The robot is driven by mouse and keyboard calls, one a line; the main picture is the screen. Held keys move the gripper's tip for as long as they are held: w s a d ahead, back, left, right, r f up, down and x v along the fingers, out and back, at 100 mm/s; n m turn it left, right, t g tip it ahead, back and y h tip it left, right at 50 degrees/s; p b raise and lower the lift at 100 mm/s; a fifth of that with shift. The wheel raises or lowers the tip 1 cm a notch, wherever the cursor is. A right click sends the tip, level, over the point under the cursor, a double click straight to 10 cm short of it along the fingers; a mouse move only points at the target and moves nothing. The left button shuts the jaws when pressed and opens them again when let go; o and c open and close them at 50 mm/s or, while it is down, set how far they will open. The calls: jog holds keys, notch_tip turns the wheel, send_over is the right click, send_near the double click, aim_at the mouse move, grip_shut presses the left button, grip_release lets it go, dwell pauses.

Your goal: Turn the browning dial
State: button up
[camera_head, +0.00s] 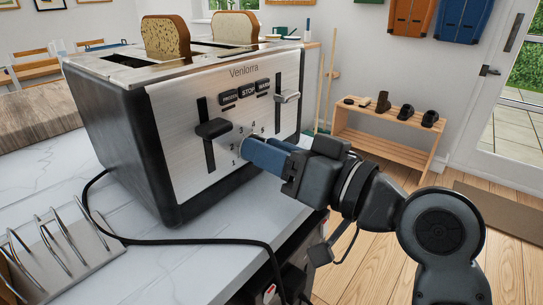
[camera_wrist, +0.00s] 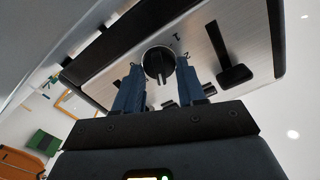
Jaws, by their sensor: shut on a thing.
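A silver and black toaster (camera_head: 205,165) stands on the white counter, with two bread slices showing in its top slots. Its front has two levers and a row of buttons. The browning dial is a round black knob (camera_wrist: 159,62) with numbers around it, seen in the wrist view. My gripper (camera_head: 255,152) reaches in from the right to the lower middle of the toaster front. In the wrist view its blue fingers (camera_wrist: 160,80) stand on either side of the knob, shut on it. In the head view the fingers hide most of the dial, with some numbers showing above and left.
The left lever (camera_head: 214,129) sticks out close to my fingers. A black cord (camera_head: 190,242) runs across the counter in front of the toaster. A metal toast rack (camera_head: 70,245) stands at the front left. A wooden shoe bench (camera_head: 385,135) stands behind my arm.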

dwell(0.4)
jog(key=o, duration=1)
jog(key=v, duration=0.7)
jog(key=shift+s+d, duration=0.25)
jog(key=shift+d, duration=0.1)
jog(key=shift+f, duration=0.1)
